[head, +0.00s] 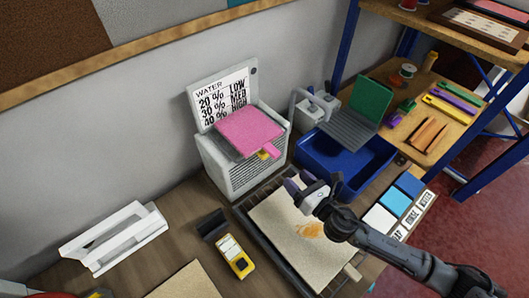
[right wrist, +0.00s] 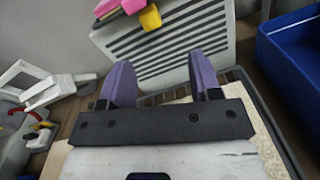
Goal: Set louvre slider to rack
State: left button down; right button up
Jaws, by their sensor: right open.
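The white louvred box (head: 245,165) stands against the wall with dark horizontal slats on its front. A yellow knob (head: 264,155), which looks like the slider, shows at its top front, partly under a pink cloth (head: 249,131). In the right wrist view the yellow knob (right wrist: 150,17) is at the top, above the slats (right wrist: 170,50). My right gripper (head: 313,186) is open and empty, with purple fingers pointing toward the box front. It is above the beige mat, apart from the knob. My left gripper is not in view.
A stained beige mat (head: 285,222) lies in a dark tray frame before the box. A blue basin (head: 335,160) stands to the right, with a green-backed ribbed board above it. A yellow meter (head: 236,257) and white bracket (head: 115,238) lie left. A water chart (head: 222,97) stands behind.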

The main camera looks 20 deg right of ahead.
aim_at(266, 155)
jog(key=w+a+n, duration=0.1)
jog(key=w+a, duration=0.1)
jog(key=w, duration=0.2)
jog(key=w+a+n, duration=0.1)
jog(key=w+a, duration=0.1)
jog(key=w, duration=0.2)
jog(key=w+a+n+y, duration=0.1)
jog(key=w, duration=0.3)
jog(key=shift+w+a+n+p, duration=0.3)
jog(key=shift+w+a+p, duration=0.05)
jog(key=shift+a, duration=0.05)
grip_shut()
dwell(0.4)
